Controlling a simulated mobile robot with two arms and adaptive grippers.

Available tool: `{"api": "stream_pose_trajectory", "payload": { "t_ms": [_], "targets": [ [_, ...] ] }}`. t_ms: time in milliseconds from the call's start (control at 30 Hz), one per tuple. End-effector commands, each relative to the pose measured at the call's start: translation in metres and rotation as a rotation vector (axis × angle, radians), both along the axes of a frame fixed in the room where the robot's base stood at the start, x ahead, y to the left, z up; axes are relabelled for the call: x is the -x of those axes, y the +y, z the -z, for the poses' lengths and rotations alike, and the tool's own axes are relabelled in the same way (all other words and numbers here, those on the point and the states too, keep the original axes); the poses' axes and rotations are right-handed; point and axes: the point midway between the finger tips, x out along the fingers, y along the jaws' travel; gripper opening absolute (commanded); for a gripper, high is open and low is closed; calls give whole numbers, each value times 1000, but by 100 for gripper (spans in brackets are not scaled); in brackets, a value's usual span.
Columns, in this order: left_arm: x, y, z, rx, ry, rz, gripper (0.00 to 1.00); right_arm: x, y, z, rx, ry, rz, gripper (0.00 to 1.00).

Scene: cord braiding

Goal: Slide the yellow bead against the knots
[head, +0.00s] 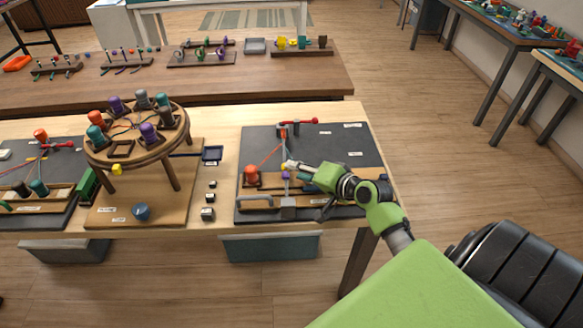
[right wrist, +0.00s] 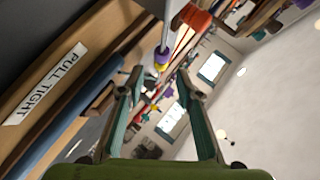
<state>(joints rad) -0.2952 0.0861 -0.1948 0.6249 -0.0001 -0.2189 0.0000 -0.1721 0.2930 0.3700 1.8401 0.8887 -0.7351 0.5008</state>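The yellow bead (right wrist: 161,67) shows in the right wrist view on a pale cord that comes down from the top. It lies between and slightly beyond the fingertips of my right gripper (right wrist: 159,78), which is open. I see a gap on both sides of the bead. In the head view my right gripper (head: 289,165) reaches over the dark board (head: 350,145) at the cords, and it hides the yellow bead there. A purple bead (head: 285,175) shows just below the fingertips. The knots cannot be made out clearly. My left gripper is not in view.
An orange-red bobbin (head: 251,174) stands at the board's left, with red cord running up to a post with a red lever (head: 300,122). A round braiding stand (head: 135,145) is further left. A "PULL TIGHT" label (right wrist: 45,83) shows close by in the wrist view.

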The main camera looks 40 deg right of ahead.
Motion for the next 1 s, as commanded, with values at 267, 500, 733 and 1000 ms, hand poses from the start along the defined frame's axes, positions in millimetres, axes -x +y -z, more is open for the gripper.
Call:
{"api": "stream_pose_trajectory", "payload": {
  "t_ms": [267,500,733,1000],
  "targets": [
    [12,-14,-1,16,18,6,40,-30,4,13,1,0,0,32],
    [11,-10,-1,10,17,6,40,-33,5,16,2,1,-1,32],
    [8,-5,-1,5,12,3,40,-33,5,15,2,1,0,4],
    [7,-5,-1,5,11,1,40,-34,3,16,2,1,0,0]
  ]
}}
